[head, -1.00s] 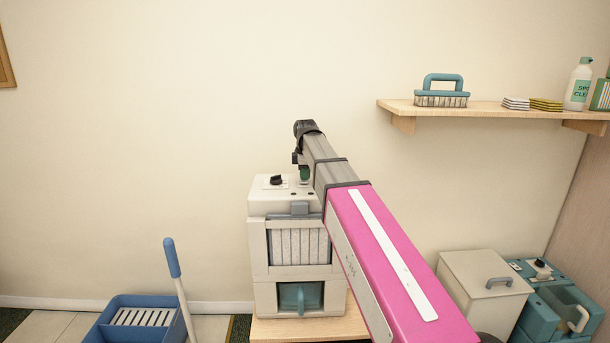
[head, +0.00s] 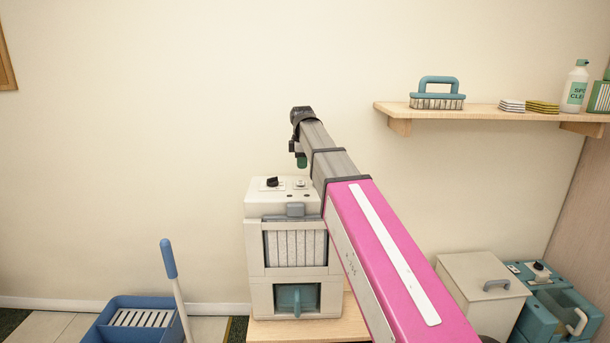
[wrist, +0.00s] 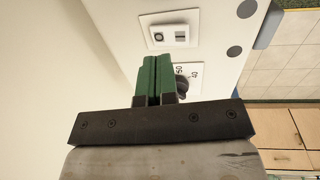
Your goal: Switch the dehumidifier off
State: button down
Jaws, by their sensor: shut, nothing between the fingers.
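The dehumidifier (head: 256,230) is a pale box with a front grille and a teal tank window at its base. On its top are a black knob (head: 271,183) and a small white switch plate (head: 300,184). In the wrist view the switch plate (wrist: 168,34) has a dark round mark and a small grey part; its on or off state is unclear. The knob (wrist: 183,87) is partly hidden behind my fingers there. My gripper (head: 302,162), with green fingertips (wrist: 153,75), is shut and empty, above the dehumidifier's top and apart from it.
The dehumidifier stands on a low wooden stand (head: 345,325). A shelf (head: 480,111) with a brush, sponges and a bottle is on the wall at right. A blue mop bucket (head: 115,330) is at left; a white bin (head: 480,290) and teal machine (head: 555,310) are at right.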

notch_tip(320, 180, up, 9)
jog(key=w, duration=0.1)
jog(key=shift+a, duration=0.15)
jog(key=shift+f, duration=0.1)
